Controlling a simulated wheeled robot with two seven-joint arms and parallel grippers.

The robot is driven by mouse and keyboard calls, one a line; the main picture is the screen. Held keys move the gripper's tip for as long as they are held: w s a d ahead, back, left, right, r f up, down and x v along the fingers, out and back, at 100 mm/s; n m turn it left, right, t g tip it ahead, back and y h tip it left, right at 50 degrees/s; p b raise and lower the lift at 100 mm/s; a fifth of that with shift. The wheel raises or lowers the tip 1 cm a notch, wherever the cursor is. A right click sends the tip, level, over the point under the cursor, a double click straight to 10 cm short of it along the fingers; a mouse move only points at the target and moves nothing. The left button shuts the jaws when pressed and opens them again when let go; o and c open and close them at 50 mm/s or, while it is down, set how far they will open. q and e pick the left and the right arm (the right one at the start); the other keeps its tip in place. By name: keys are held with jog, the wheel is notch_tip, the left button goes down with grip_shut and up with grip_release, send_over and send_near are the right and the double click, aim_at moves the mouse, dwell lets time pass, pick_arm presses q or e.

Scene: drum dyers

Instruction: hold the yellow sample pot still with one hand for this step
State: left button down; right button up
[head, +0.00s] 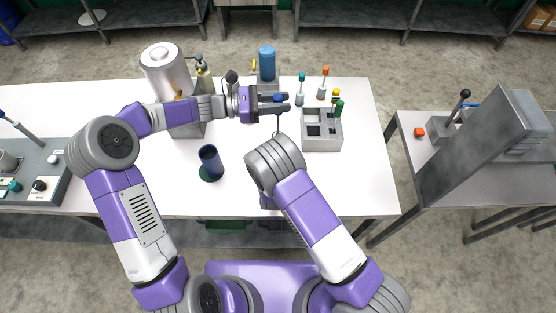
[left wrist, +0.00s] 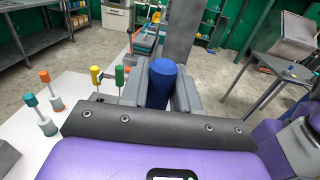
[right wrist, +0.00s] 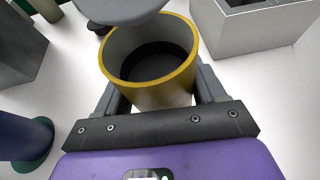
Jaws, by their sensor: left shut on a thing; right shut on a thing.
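The yellow sample pot (right wrist: 150,95) shows in the right wrist view as a round pot with a yellow rim and a dark inside. My right gripper (right wrist: 155,100) is shut around it, one finger on each side. In the head view the pot and right gripper are hidden behind my right arm. My left gripper (head: 275,103) is shut on a blue handle (left wrist: 162,82) with a thin dark shaft pointing down in the head view. A grey rounded part (right wrist: 120,8) overlaps the pot's far rim in the right wrist view; I cannot tell what it is.
Orange-topped (head: 325,82) and teal-topped (head: 301,88) tools stand farther back. A dark blue cup (head: 209,160) stands left. A metal tank (head: 165,70) stands back left.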

jog(key=o, duration=1.3)
jog(key=d+v, duration=0.1)
jog(key=v, duration=1.1)
jog(key=shift+a, duration=0.45)
